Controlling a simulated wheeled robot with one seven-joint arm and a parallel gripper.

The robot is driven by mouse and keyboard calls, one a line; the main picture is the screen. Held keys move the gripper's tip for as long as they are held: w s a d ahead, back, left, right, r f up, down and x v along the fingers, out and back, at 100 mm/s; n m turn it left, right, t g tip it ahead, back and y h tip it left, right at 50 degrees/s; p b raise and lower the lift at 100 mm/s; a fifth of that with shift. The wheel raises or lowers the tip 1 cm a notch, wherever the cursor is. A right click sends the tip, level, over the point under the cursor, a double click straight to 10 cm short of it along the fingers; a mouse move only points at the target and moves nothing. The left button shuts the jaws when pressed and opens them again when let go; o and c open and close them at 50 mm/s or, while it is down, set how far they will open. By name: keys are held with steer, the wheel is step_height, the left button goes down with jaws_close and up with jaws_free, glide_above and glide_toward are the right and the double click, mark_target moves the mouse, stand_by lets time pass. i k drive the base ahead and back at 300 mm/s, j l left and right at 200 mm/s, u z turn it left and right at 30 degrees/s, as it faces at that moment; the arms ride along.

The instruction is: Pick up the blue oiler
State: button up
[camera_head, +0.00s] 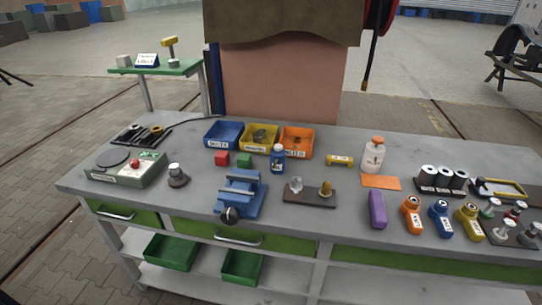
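A blue oiler-like container (439,221) with a pale label stands on the right part of the grey workbench (330,158), close to its front edge. It stands between a similar orange container (411,218) on its left and a yellow one (468,224) on its right, with small gaps. A blue bottle (278,161) with a white label stands near the bench middle, in front of the bins. My gripper is not in view.
A purple block (377,209) stands left of the orange container. Black cylinders (442,180) stand behind the row, and a plate of knobs (508,228) lies right. A blue vise (240,194) and a white bottle (373,156) also stand on the bench.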

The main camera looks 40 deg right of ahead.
mark_target(278, 160)
steer(key=i+j, duration=0.15)
steer(key=i, duration=0.25)
steer(key=i+j, duration=0.15)
steer(key=i, duration=0.25)
steer(key=i+j, duration=0.15)
steer(key=i, duration=0.25)
